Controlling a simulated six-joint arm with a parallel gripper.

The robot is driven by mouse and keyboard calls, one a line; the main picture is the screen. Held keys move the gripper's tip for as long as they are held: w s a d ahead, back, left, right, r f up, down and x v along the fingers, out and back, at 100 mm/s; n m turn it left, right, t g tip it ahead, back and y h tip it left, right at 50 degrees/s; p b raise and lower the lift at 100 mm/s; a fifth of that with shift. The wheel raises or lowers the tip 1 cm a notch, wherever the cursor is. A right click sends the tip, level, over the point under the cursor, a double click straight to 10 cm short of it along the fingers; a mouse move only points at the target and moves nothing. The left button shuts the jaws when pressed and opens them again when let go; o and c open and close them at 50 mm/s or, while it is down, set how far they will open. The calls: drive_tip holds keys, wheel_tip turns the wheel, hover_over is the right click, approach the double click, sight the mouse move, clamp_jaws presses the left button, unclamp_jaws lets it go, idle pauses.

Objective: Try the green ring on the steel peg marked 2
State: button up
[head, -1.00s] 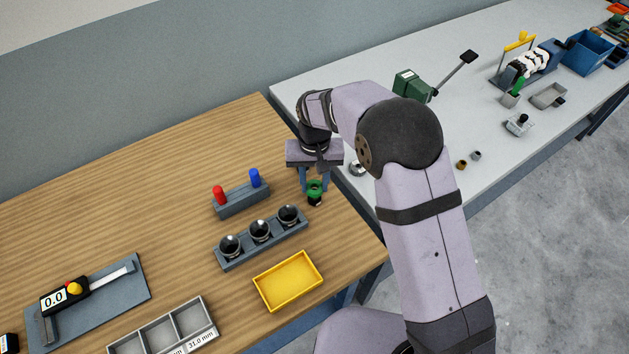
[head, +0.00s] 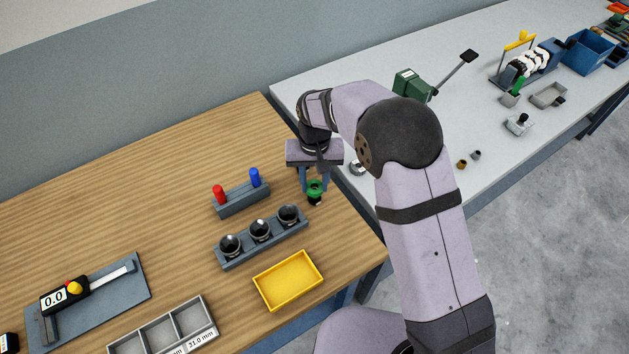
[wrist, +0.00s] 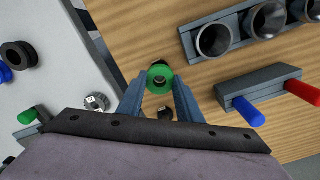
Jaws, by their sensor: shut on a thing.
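A green ring (head: 315,188) is held between the fingertips of my gripper (head: 313,187), near the right end of the wooden bench. In the wrist view the ring (wrist: 160,78) lies between the two blue-grey fingers, with a darker round centre. A small dark piece with a pale patch (head: 314,201) shows just below the ring. I cannot tell whether the ring is around it, touching it or above it. No number 2 is readable, so I cannot tell which part is the steel peg marked 2.
A rack with three dark, shiny cups (head: 260,230), a rack with red and blue handles (head: 240,200) and a yellow tray (head: 288,281) stand near my gripper. A compartment tray (head: 168,331) and a gauge reading 0.0 (head: 66,294) are at front left. Bare wood (head: 130,190) lies left.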

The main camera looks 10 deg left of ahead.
drive_tip(key=shift+r+p, duration=1.4)
drive_tip(key=shift+r, duration=0.45)
